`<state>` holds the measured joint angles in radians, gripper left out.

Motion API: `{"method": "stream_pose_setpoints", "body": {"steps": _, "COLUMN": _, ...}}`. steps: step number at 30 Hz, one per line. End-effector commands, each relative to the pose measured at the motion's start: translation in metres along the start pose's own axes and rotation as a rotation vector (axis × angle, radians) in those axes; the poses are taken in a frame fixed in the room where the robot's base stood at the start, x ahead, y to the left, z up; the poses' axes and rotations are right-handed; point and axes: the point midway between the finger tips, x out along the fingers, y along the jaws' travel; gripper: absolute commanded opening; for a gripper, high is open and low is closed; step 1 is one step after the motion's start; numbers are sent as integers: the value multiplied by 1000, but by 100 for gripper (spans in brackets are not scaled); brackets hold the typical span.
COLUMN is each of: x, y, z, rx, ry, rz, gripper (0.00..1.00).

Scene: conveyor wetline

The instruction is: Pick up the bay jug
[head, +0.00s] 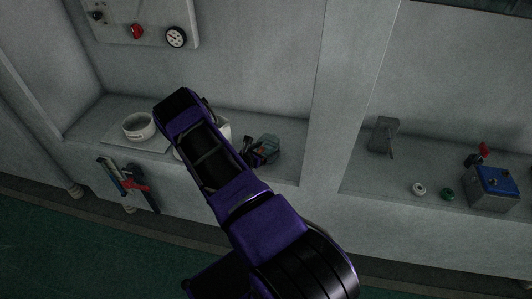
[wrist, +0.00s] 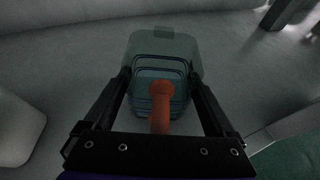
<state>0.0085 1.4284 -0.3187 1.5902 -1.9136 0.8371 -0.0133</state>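The bay jug (head: 266,146) is a blue-green, see-through, boxy vessel on the left shelf, beside the pillar. In the wrist view the jug (wrist: 165,45) fills the middle, with an orange-red part, perhaps its handle (wrist: 160,92), pointing towards the camera. My gripper (wrist: 160,78) has its two dark fingers spread, one on each side of the jug. Whether the fingers touch its sides I cannot tell. In the head view my gripper (head: 250,152) shows only as dark parts against the jug, and my purple arm hides some of the shelf to its left.
A white ring-shaped item (head: 139,126) sits on a board at the shelf's left. A pale block (head: 222,128) stands partly behind my arm. The pillar (head: 350,90) closes the right side. Beyond it are a grey stand (head: 383,136) and a blue-topped battery (head: 491,188). Tools (head: 133,182) hang in front.

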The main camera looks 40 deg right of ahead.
Motion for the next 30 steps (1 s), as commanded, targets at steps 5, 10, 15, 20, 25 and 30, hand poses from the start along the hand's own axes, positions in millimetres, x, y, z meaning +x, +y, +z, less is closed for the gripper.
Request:
{"method": "stream_pose_setpoints", "body": {"steps": 5, "x": 0, "y": 0, "z": 0, "rx": 0, "ry": 0, "rz": 0, "gripper": 23}}
{"method": "stream_pose_setpoints", "body": {"steps": 10, "x": 0, "y": 0, "z": 1, "rx": 1, "ry": -2, "rz": 0, "gripper": 21}}
{"method": "stream_pose_setpoints", "body": {"steps": 15, "x": -1, "y": 0, "z": 2, "rx": 1, "ry": -2, "rz": 0, "gripper": 20}}
{"method": "stream_pose_setpoints", "body": {"steps": 20, "x": -3, "y": 1, "z": 8, "rx": 1, "ry": -2, "rz": 1, "gripper": 20}}
{"method": "stream_pose_setpoints", "body": {"steps": 25, "x": -8, "y": 1, "z": 21, "rx": 1, "ry": -3, "rz": 1, "gripper": 20}}
{"method": "stream_pose_setpoints", "body": {"steps": 30, "x": -16, "y": 1, "z": 38, "rx": 2, "ry": -2, "rz": 1, "gripper": 20}}
